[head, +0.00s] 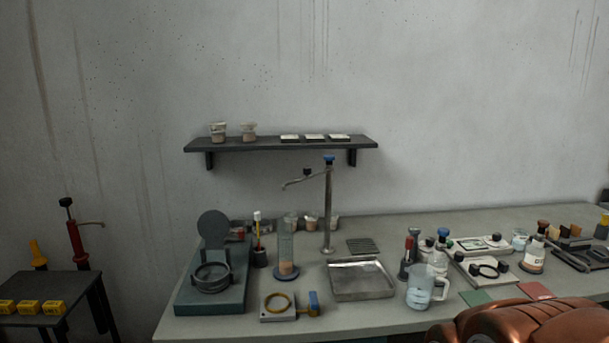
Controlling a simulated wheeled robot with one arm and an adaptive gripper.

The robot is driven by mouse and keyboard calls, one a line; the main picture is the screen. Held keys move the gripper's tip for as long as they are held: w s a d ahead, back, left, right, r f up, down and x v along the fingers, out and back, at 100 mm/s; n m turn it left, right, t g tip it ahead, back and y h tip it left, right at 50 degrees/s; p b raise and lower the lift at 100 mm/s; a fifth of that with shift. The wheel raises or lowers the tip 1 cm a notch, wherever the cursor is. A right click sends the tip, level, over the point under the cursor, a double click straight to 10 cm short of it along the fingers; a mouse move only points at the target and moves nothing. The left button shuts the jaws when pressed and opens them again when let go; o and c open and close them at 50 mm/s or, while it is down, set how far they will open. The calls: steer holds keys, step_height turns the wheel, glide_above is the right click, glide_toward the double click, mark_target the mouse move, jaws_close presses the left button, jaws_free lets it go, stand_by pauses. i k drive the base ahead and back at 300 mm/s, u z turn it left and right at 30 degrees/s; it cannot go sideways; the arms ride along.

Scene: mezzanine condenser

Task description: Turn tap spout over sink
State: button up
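The tap (327,215) is a tall thin metal post standing upright on the bench, with a blue cap on top. Its spout (305,180) reaches out to the left from the upper post and ends in a downturned tip. A small dark knob sits above the spout. The sink (361,281) is a shallow, square metal basin to the front right of the tap post. The spout tip is left of the post, not above the sink. The sink looks empty. My gripper is not visible.
A glass cylinder (286,250) stands just left of the tap, below the spout. A clear jug (421,287) and bottles stand right of the sink. A dark shelf (280,143) hangs behind the tap. A copper-coloured shape, possibly my arm, fills the lower right.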

mark_target(307, 170)
steer(key=u, duration=0.55)
steer(key=i, duration=0.9)
steer(key=u, duration=0.2)
